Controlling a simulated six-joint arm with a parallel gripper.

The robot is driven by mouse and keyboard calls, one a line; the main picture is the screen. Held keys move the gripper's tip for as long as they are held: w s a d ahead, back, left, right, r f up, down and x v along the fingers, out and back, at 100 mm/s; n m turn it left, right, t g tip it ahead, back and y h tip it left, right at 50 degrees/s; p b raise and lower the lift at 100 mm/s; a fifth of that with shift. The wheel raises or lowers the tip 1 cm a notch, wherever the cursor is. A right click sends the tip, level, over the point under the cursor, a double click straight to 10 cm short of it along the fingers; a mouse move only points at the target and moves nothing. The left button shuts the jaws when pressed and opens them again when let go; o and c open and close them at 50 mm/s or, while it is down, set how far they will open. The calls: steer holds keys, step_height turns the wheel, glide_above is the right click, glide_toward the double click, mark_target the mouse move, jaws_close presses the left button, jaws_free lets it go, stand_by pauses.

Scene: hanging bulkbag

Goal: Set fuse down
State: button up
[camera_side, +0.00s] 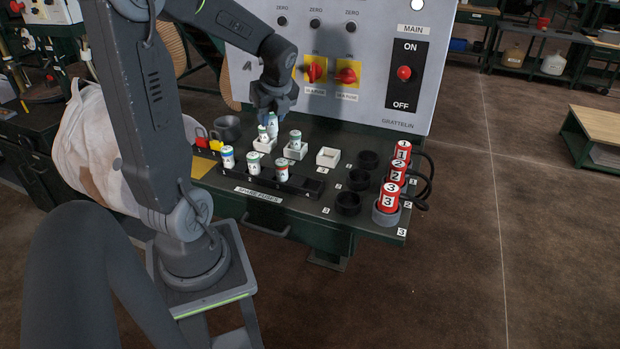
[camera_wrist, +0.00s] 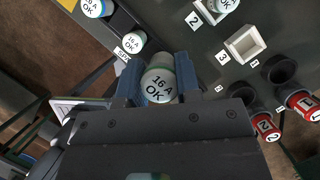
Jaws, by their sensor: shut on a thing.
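My gripper (camera_side: 273,108) is shut on a white and green fuse (camera_side: 272,123), held upright above the panel's shelf near the back. In the wrist view, the held fuse (camera_wrist: 157,85) reads "16 A OK" between the blue fingers (camera_wrist: 158,78). Its lower end is hidden. Other fuses stand in the white square holder at the left (camera_side: 263,146) and the middle holder (camera_side: 296,151). The third white holder (camera_side: 328,157), marked 3 in the wrist view (camera_wrist: 245,45), is empty.
Black round cups (camera_side: 348,204) stand open at the right. Numbered red cylinders (camera_side: 388,198) stand by the shelf's right edge, with black cables beside them. A grey cup (camera_side: 227,128) and padlocks (camera_side: 216,141) are at the left. The switch panel (camera_side: 365,100) rises behind.

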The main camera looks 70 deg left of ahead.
steer(key=s+d, duration=0.3)
steer(key=d, duration=0.1)
steer(key=w+d+f, duration=0.2)
steer(key=w, duration=0.1)
steer(key=w+d+f, duration=0.2)
steer(key=w+f, duration=0.1)
steer(key=w+d+f, duration=0.2)
steer(key=w, duration=0.1)
steer(key=shift+d+f, duration=0.1)
steer(key=shift+f, duration=2.1)
steer(key=shift+f, duration=0.1)
steer(key=o, duration=0.9)
